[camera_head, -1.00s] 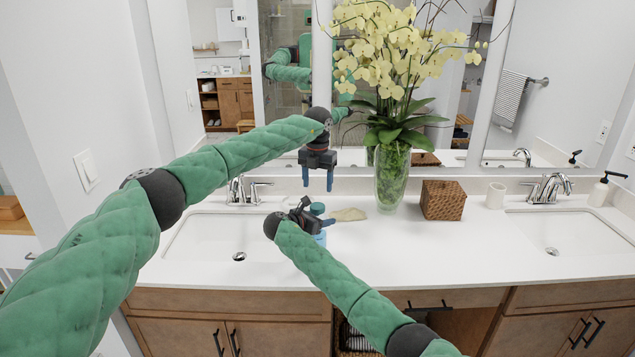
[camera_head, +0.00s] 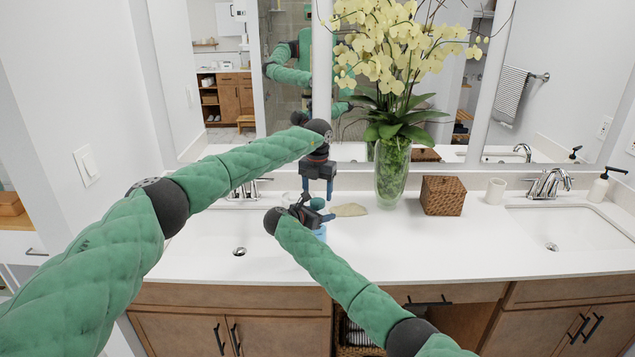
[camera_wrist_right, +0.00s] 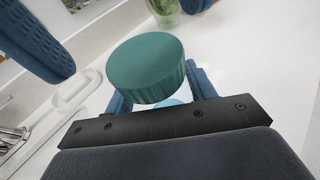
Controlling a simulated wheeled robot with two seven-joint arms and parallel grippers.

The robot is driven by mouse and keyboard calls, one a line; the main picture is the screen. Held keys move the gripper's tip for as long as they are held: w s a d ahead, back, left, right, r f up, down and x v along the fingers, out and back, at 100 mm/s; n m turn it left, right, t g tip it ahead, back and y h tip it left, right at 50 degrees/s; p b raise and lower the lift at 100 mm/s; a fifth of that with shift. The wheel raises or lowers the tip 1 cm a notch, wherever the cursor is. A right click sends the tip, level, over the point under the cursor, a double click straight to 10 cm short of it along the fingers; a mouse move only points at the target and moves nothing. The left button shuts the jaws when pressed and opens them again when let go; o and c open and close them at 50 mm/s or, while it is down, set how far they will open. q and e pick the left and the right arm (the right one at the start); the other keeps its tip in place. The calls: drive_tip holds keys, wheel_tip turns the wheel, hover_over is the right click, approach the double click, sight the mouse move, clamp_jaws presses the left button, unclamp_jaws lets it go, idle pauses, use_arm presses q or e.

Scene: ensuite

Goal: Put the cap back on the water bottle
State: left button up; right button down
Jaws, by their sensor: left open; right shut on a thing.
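The teal cap (camera_head: 317,203) sits directly above the light-blue water bottle (camera_head: 320,232) at the front of the counter. It looks large in the right wrist view (camera_wrist_right: 147,70), with a sliver of the bottle below it. Whether it is seated is hidden. My right gripper (camera_head: 322,216) is shut on the bottle just under the cap, its fingers partly hidden by the cap. My left gripper (camera_head: 317,190) is open and empty, pointing down just above the cap. One of its blue fingers (camera_wrist_right: 37,40) shows apart from the cap in the right wrist view.
A sink (camera_head: 215,247) is at the left, another (camera_head: 575,230) at the right.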

use_arm(q)
drive_tip(key=shift+f, duration=1.45)
drive_tip(key=c, duration=1)
drive_tip(key=m, duration=0.9)
drive_tip(key=shift+a, duration=0.1)
drive_tip(key=o, duration=1.1)
